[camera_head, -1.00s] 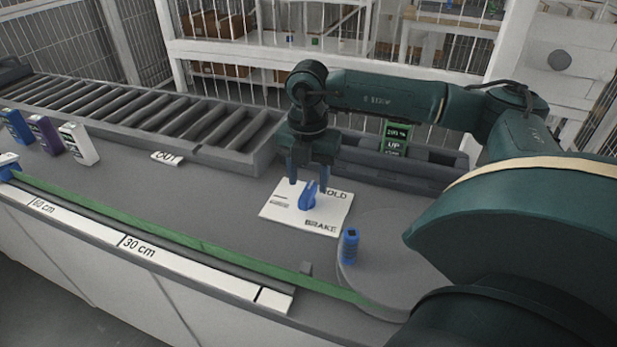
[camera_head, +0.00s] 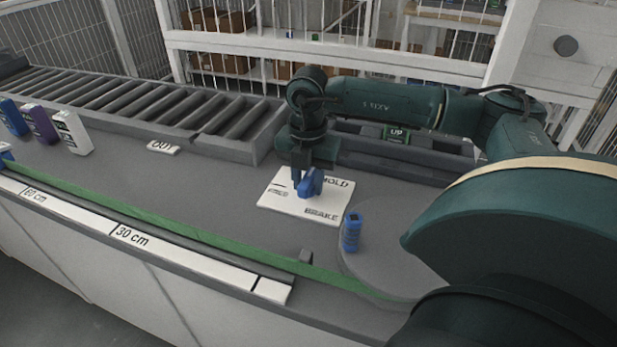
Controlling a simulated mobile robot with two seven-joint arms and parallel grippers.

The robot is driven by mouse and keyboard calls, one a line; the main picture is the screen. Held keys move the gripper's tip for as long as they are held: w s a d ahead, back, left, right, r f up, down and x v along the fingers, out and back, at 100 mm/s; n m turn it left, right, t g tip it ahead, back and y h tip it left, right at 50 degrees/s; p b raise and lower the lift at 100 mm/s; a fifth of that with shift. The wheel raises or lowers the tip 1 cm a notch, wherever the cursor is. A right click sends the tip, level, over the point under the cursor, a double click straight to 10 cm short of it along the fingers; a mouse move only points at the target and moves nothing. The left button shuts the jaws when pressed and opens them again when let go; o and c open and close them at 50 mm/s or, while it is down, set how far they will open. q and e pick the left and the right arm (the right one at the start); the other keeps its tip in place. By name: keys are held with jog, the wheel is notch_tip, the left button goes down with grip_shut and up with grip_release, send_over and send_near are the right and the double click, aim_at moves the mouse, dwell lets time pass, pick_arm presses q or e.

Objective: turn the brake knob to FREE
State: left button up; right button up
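The brake knob (camera_head: 311,183) is blue and sits on a white plate (camera_head: 285,200) lettered HOLD and BRAKE. The word at the plate's left, by a dark line, is too blurred to read. The knob's blue grip is tilted toward the upper right. My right gripper (camera_head: 304,181) points down at the knob. One dark finger shows close against the knob's left side; the other is hidden or merges with the knob, so its opening is unclear. My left gripper is out of view.
A blue cylinder (camera_head: 352,232) stands on the round grey disc (camera_head: 385,250) right of the plate. A roller conveyor (camera_head: 150,105) runs behind. Several coloured boxes (camera_head: 72,132) stand at the left. A green-edged rail with a cm scale (camera_head: 180,253) lines the front.

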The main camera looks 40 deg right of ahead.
jog(key=shift+c, duration=1.1)
jog(key=n, duration=0.5)
jog(key=shift+n+b, duration=0.3)
jog(key=shift+n, duration=0.5)
jog(key=n, duration=0.6)
jog(key=shift+b, duration=0.35)
